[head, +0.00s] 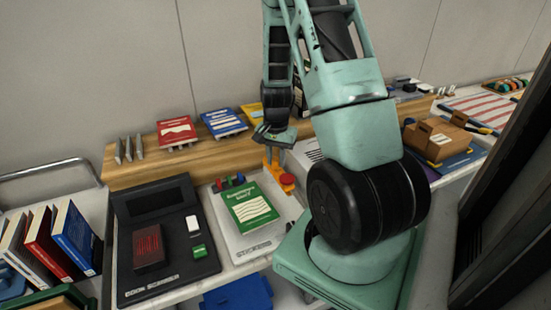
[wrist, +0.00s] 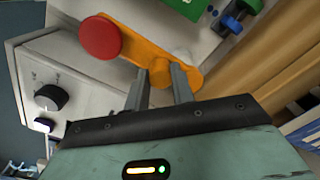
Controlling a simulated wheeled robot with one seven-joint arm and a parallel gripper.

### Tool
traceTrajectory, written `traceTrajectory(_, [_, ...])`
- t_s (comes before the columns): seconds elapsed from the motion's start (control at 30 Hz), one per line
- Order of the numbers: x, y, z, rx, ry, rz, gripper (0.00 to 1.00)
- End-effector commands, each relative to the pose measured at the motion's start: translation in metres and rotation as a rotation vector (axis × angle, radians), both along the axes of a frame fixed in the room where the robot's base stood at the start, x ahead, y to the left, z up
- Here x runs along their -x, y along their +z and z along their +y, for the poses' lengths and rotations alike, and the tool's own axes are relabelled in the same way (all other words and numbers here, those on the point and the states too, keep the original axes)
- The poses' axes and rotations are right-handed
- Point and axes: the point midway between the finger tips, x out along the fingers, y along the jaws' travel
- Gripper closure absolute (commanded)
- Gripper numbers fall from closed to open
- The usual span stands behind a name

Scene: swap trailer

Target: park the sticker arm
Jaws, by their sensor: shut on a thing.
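The sticker arm (head: 273,170) is an orange bar with a red round pad (head: 287,180) at one end. It stands at the back right of a pale sticker station (head: 225,228). A green book (head: 250,207) lies on that station. In the wrist view the orange bar (wrist: 142,52) runs from the red pad (wrist: 100,37) at upper left toward a pale round pivot at right. My gripper (head: 272,147) reaches down from above and is shut on an orange knob of the bar; its fingertips (wrist: 161,82) show in the wrist view.
A black book scanner (head: 178,262) with a red book stands to the left. Small coloured pieces (head: 229,182) sit behind the green book. A grey box with a black dial (wrist: 48,97) is close beside the arm. A brown box (head: 438,137) stands at right.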

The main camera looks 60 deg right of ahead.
Motion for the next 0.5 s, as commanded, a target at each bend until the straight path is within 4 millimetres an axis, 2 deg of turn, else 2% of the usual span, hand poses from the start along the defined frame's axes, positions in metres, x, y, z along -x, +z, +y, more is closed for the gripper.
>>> traceTrajectory(0.2, [-0.0004, 0.0012, -0.0015, 0.004, 0.0, -0.002, 1.0])
traceTrajectory(0.23, [-0.0004, 0.0012, -0.0016, 0.004, 0.0, -0.002, 0.7])
traceTrajectory(0.3, [-0.0004, 0.0011, -0.0015, 0.004, 0.0, -0.002, 0.55])
traceTrajectory(0.5, [-0.0001, 0.0006, -0.0009, 0.002, -0.001, -0.001, 0.55])
